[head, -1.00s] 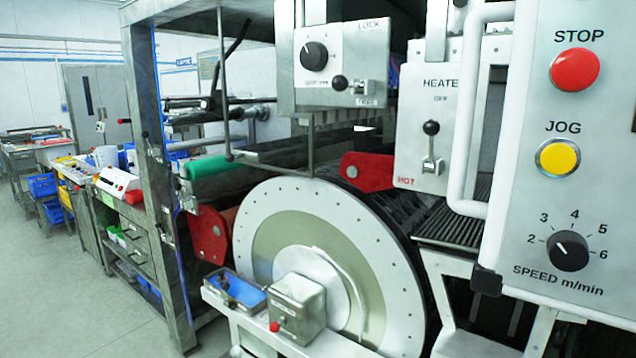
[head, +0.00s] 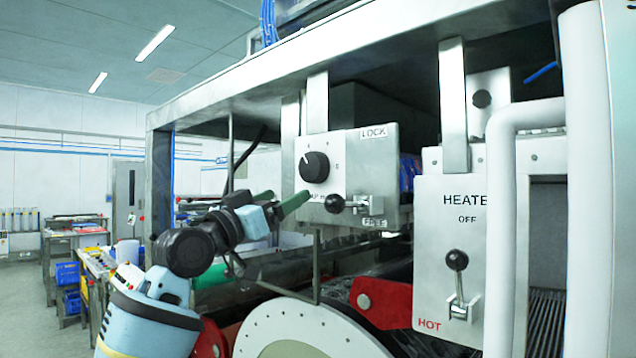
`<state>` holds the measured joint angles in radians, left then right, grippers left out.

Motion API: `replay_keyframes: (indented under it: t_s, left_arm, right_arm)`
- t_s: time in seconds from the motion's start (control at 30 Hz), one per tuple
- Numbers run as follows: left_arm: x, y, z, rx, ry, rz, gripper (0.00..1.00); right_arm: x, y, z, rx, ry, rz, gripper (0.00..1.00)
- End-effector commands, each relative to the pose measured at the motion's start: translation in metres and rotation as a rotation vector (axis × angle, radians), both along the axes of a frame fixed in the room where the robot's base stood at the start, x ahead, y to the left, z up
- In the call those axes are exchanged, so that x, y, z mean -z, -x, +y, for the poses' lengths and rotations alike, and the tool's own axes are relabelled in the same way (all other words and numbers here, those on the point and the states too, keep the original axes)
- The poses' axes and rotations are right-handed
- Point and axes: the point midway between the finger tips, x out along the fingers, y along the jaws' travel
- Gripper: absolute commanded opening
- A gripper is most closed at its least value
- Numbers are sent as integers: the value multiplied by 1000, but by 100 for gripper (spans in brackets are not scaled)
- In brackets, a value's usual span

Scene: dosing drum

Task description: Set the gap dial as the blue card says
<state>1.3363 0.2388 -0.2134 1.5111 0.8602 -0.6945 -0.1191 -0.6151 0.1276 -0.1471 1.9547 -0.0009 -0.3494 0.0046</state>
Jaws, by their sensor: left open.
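The dial (head: 314,167) is a black knob on a steel panel (head: 362,160); its white mark points to the upper left. The small scale print around it is too small to read. Below it is a lever with a black ball (head: 334,203), between a LOCK label (head: 374,133) above and a FREE label (head: 373,222) below. My left gripper (head: 283,202) has green fingers and is open and empty, just left of the panel's lower part, below and left of the dial. No blue card can be made out. My right gripper is not in view.
A heater panel (head: 450,270) with a black-knobbed lever (head: 456,261) hangs to the right, beside a white pipe guard (head: 500,230). The drum (head: 300,325) and a red bracket (head: 383,302) lie below. A thin rod (head: 316,265) hangs under the dial panel.

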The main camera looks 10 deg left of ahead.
Motion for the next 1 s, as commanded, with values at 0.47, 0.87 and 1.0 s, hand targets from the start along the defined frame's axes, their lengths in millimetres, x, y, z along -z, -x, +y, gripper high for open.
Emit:
replay_keyframes:
  t_s: [0.47, 0.87, 1.0]
  left_arm:
    - [-22, -1, -5, 10, 2, -20, 81]
    - [-40, -37, -29, 10, 3, -19, 81]
    - [-43, -47, -35, 10, 2, -18, 81]
  right_arm:
    - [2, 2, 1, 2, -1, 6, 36]
    - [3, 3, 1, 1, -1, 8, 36]
    - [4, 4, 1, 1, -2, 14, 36]
